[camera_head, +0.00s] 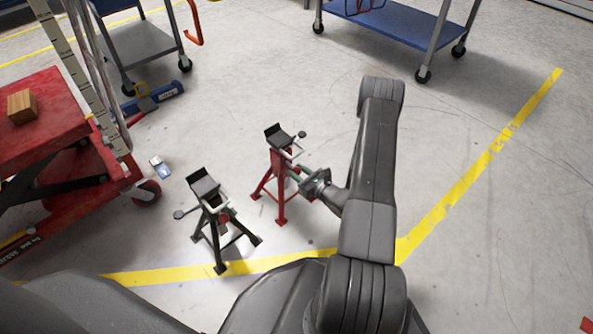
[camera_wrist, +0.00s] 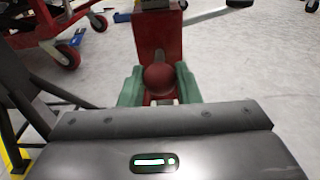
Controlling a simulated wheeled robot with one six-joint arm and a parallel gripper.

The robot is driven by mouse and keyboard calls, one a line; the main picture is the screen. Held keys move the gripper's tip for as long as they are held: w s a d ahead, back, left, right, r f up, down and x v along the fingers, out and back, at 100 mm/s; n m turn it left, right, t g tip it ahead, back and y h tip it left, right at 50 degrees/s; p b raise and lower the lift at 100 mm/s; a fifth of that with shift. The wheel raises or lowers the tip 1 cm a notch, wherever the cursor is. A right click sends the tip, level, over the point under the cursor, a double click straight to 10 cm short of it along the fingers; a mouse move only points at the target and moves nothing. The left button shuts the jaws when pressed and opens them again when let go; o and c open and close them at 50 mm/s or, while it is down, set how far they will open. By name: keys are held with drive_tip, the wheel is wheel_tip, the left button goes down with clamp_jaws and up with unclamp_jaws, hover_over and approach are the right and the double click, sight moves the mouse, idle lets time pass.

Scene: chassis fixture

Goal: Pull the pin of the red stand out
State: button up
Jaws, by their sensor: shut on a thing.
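The red stand (camera_head: 279,162) stands upright on the concrete floor, with a black saddle on top and a side lever. In the wrist view its red column (camera_wrist: 158,38) fills the top middle. My gripper (camera_head: 301,174) is at the right side of the stand's upper part. Its green fingers (camera_wrist: 159,88) are shut on a round red knob, which I take as the pin's end (camera_wrist: 158,77), right in front of the column.
A black stand (camera_head: 212,206) is close by on the left. A red lift cart (camera_head: 60,120) with a wooden block (camera_head: 22,106) is farther left. Rolling carts stand at the back. Open floor (camera_head: 480,220) lies to the right, crossed by yellow tape (camera_head: 490,152).

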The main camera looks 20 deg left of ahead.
drive_tip(key=shift+v, duration=1.5)
drive_tip(key=o, duration=2)
drive_tip(key=shift+f, duration=0.15)
drive_tip(key=shift+o, duration=0.2)
drive_tip(key=v, duration=0.8)
drive_tip(key=shift+f, duration=0.45)
drive_tip(key=shift+s, duration=0.15)
drive_tip(key=shift+r+x, duration=0.2)
drive_tip(key=shift+x, duration=1.5)
drive_tip(key=shift+r+x, duration=0.15)
drive_tip(key=shift+x, duration=1.5)
drive_tip(key=shift+r+x, duration=0.2)
drive_tip(key=shift+x, duration=1.5)
